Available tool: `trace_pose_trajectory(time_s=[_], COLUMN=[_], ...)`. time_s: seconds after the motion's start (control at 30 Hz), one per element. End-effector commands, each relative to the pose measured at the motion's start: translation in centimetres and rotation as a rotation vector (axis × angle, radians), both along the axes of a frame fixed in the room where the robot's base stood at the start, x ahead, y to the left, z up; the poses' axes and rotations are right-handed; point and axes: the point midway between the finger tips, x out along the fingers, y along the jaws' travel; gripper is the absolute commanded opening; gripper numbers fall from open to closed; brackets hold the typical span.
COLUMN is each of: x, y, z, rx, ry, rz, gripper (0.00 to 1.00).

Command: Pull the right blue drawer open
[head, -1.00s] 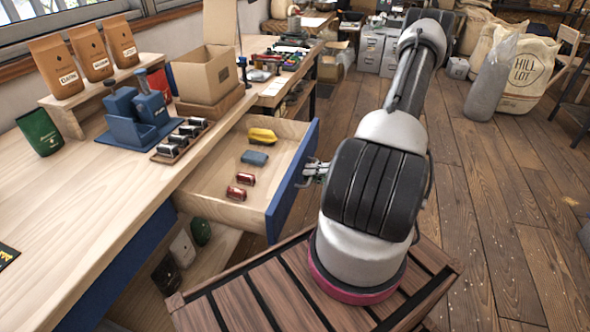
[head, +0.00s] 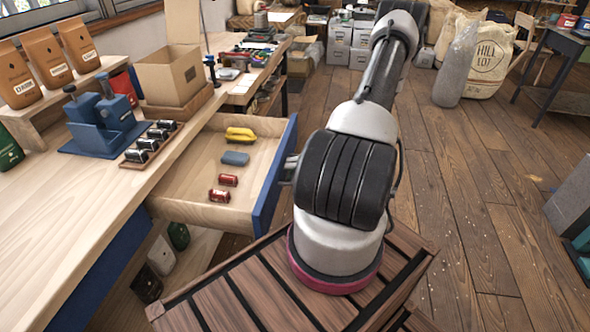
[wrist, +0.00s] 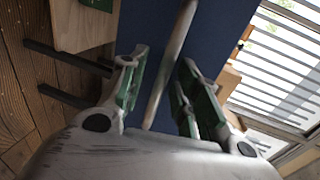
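The right blue drawer (head: 267,190) stands well out from the wooden workbench, its pale wood inside exposed. It holds a yellow item (head: 240,134), a blue-grey item (head: 235,158) and two red cans (head: 228,180). My gripper (head: 288,170) is at the outer side of the blue front, mostly hidden behind my arm in the head view. In the wrist view, my gripper (wrist: 163,70) has its fingers apart. The drawer's bar handle (wrist: 170,62) lies between them, with gaps visible on both sides. The blue front (wrist: 212,35) shows behind it.
The workbench (head: 60,215) carries a blue stand (head: 105,130), a tray of small metal items (head: 150,142) and a cardboard box (head: 172,75). Coffee bags stand at the left. Open wooden floor (head: 470,210) lies to the right, with a grey sack (head: 459,75) farther back.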

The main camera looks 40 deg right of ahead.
Motion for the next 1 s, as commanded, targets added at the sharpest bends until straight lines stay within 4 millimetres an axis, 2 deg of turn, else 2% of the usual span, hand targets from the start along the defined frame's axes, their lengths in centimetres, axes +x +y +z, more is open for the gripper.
trace_pose_trajectory(time_s=[0.17,0.27,0.7,0.83,1.0], x=[-0.2,-0.9,-7.8,-8.8,-9.1], y=[-0.2,-0.9,-6.5,-7.2,-7.5], z=[0.1,0.3,2.1,2.4,2.5], rx=[-0.001,-0.002,-0.003,0.000,0.000], ry=[-0.001,-0.002,-0.001,0.000,0.000], rz=[-0.001,-0.003,-0.003,-0.001,0.000], gripper=[0.32,0.32,0.32,0.32,0.32])
